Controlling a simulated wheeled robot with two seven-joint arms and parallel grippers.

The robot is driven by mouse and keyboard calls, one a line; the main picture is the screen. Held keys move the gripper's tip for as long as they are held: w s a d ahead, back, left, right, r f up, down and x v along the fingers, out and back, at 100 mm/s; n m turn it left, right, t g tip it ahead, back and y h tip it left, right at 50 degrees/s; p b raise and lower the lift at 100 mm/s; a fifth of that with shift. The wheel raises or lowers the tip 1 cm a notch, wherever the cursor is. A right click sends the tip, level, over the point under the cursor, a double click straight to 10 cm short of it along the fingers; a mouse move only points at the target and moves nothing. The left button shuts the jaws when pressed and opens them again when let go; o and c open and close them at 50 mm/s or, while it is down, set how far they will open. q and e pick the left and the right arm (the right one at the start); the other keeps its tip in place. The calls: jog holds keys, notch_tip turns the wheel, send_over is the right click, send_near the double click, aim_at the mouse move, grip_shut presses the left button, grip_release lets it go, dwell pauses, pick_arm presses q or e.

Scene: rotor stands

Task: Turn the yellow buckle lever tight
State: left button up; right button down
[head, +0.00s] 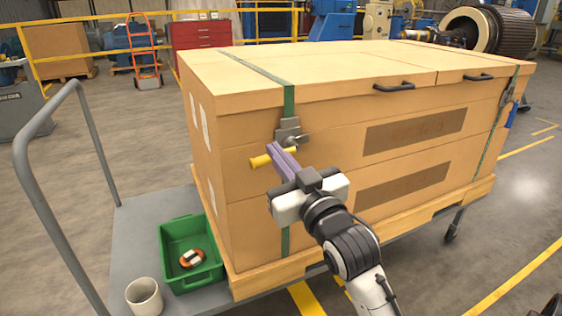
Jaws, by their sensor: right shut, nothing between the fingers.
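The yellow buckle lever (260,161) sticks out to the left from a grey buckle (290,135) on the green strap (289,100), on the front of a large wooden crate (330,80). My right gripper (273,149) has its purple fingers shut with nothing between them. The fingers reach up to the lever and cover its middle in the picture; whether they touch it I cannot tell. Part of the lever shows to either side of them. My left gripper is not in view.
The crate rests on a grey cart (136,226) with a handrail (50,225). A green bin (174,232) holding a small orange and white item and a white cup (144,297) stand at the cart's left. A second strap and buckle (508,90) are at the crate's right.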

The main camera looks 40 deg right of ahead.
aim_at(267, 157)
jog(key=x, duration=0.7)
jog(key=f, duration=0.2)
jog(key=s+f+b, duration=0.1)
jog(key=f, duration=0.1)
jog(key=shift+s, duration=0.25)
jog(key=shift+w+a, duration=0.1)
